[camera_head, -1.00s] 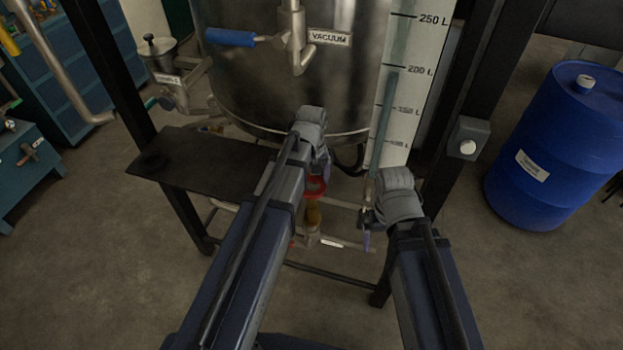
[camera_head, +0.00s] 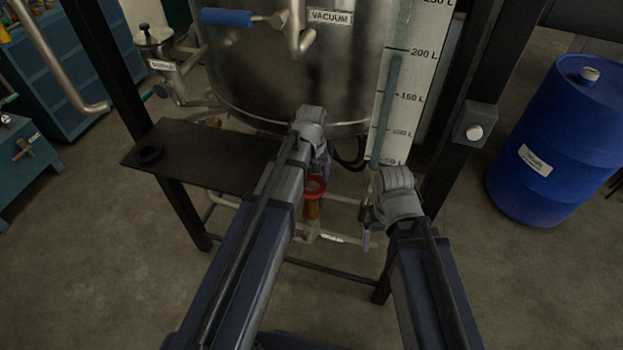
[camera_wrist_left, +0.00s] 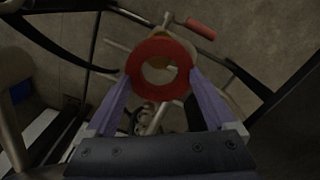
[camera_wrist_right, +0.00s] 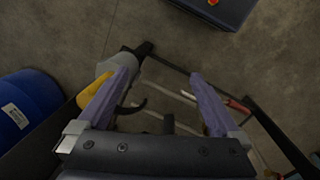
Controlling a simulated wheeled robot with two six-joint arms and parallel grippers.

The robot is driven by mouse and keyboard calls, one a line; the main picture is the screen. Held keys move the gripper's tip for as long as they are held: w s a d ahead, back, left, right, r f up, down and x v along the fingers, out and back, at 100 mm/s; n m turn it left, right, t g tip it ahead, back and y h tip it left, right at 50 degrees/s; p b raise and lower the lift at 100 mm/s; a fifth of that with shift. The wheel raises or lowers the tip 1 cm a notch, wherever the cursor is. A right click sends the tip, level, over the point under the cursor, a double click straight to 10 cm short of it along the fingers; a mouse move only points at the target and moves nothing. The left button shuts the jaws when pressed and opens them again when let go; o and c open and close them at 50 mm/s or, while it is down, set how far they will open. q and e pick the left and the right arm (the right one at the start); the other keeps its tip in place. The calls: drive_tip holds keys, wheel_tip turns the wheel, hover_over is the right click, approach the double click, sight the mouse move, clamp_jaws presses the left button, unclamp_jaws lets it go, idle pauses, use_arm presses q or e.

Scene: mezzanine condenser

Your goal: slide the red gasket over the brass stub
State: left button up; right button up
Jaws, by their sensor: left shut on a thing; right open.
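The red gasket (camera_head: 316,184) is a flat ring with an open hole. My left gripper (camera_head: 323,168) is shut on it, and the left wrist view shows the ring (camera_wrist_left: 160,48) pinched between both purple fingers (camera_wrist_left: 160,82). The brass stub (camera_head: 312,210) stands upright just below the gasket in the head view, its top hidden by the ring. In the left wrist view a yellowish part, likely the stub, shows behind the ring; I cannot tell whether the ring is around it. My right gripper (camera_head: 367,226) is open and empty, right of the stub; its fingers (camera_wrist_right: 160,85) are apart.
The steel tank (camera_head: 290,85) hangs just above and behind my grippers. Pale pipes and frame legs surround the stub. A blue drum (camera_head: 555,150) stands at right. The front floor is clear.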

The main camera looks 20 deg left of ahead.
use_arm(q)
drive_tip(key=shift+f+b, duration=1.2)
drive_tip(key=shift+f, duration=0.35)
drive_tip(key=shift+f+b, duration=4.6)
drive_tip(key=o, duration=1)
drive_tip(key=shift+r, duration=0.1)
drive_tip(key=shift+r, duration=0.1)
wheel_tip(320, 180, up, 8)
drive_tip(key=p, duration=0.8)
drive_tip(key=shift+f, duration=0.35)
